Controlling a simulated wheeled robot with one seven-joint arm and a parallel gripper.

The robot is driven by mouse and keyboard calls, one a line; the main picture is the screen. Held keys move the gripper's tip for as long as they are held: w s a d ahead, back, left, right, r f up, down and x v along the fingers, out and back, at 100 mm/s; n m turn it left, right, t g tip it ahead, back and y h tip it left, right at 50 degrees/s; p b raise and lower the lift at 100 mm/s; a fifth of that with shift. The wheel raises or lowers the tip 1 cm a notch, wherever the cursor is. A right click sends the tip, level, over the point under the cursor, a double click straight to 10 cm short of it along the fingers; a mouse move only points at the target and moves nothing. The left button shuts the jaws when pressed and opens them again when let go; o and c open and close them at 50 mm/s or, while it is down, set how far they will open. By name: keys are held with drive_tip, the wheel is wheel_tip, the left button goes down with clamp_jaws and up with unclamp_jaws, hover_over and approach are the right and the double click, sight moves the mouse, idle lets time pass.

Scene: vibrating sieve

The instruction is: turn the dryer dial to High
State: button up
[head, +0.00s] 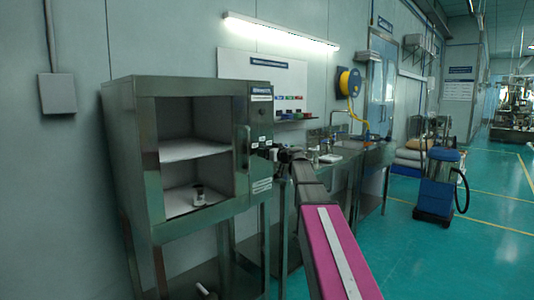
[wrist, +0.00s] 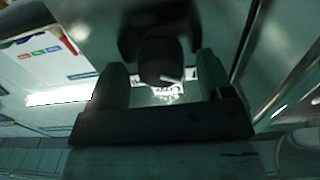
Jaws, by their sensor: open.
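The dryer (head: 128,95) is a metal cabinet on legs at left in the head view, with an open-fronted chamber and a control panel on its right. The dial (wrist: 160,58) is a dark round knob with a short white pointer line, seen close up in the wrist view. White label print shows beside it, too blurred to read. My gripper (wrist: 160,78) is open, with one finger on each side of the dial. I cannot tell whether the fingers touch it. In the head view my gripper (head: 274,152) is at the panel and the dial cannot be made out.
A small dark-and-white item (head: 199,194) stands on the dryer's lower shelf. A door handle (head: 244,148) is left of the panel. A sink bench (head: 345,165) stands behind my arm. A blue wheeled machine (head: 438,185) is at right, with open green floor around it.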

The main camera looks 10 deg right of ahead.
drive_tip(key=c, duration=0.9)
drive_tip(key=shift+c, duration=0.2)
drive_tip(key=shift+m, duration=0.4)
drive_tip(key=m, duration=2.3)
